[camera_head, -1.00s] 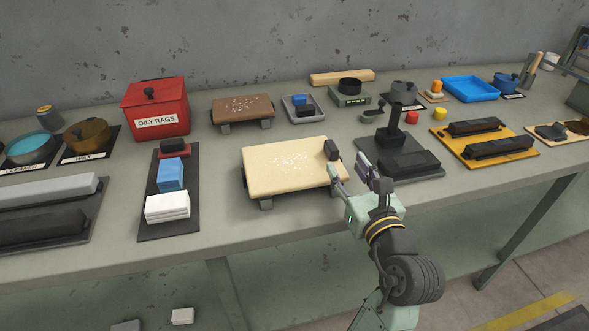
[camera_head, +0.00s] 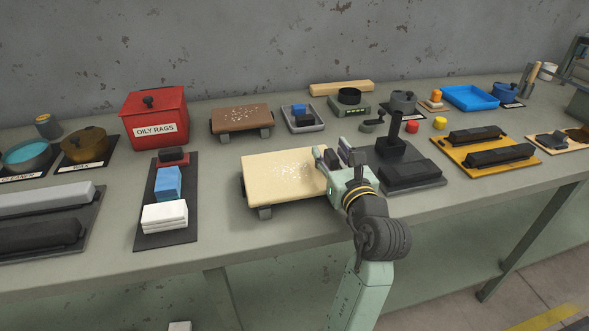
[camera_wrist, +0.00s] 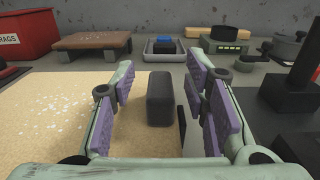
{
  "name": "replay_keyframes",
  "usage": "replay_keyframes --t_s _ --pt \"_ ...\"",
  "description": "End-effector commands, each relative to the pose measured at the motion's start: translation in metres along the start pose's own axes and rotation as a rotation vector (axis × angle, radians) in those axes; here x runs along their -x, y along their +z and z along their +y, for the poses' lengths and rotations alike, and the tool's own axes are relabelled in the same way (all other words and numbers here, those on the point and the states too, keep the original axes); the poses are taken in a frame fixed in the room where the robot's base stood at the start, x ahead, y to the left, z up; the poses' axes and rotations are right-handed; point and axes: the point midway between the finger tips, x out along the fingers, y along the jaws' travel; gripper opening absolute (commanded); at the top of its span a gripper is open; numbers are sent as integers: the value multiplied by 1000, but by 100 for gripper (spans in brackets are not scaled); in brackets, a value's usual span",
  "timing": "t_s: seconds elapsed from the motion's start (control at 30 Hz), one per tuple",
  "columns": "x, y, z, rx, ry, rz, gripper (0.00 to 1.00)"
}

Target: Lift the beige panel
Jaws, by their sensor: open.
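The beige panel (camera_head: 278,181) lies flat on low dark feet at the front middle of the bench, with pale specks on its top. It fills the lower left of the wrist view (camera_wrist: 62,115). A dark upright block (camera_wrist: 160,98), the panel's end handle or stop, stands at its right end, between my fingers in the wrist view. My gripper (camera_head: 334,158) is at the panel's right end, open, with purple-padded fingers (camera_wrist: 162,92) on either side of the block. Contact with the block cannot be told. In the head view my gripper hides the block and the panel's right edge.
A black stand (camera_head: 395,146) on a dark mat is close on the right. A brown panel (camera_head: 240,118), a grey tray (camera_head: 302,117) and a scale-like device (camera_head: 349,103) lie behind. A mat with blue and white blocks (camera_head: 168,190) lies left. Bare bench shows in front.

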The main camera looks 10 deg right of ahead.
Motion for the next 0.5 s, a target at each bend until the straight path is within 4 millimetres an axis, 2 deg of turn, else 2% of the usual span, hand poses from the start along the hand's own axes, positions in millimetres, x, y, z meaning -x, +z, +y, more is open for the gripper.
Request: replay_keyframes --t_s 0.17,0.5 --pt "0 0 0 0 0 -1 40" --pt "1 0 0 0 0 -1 18"
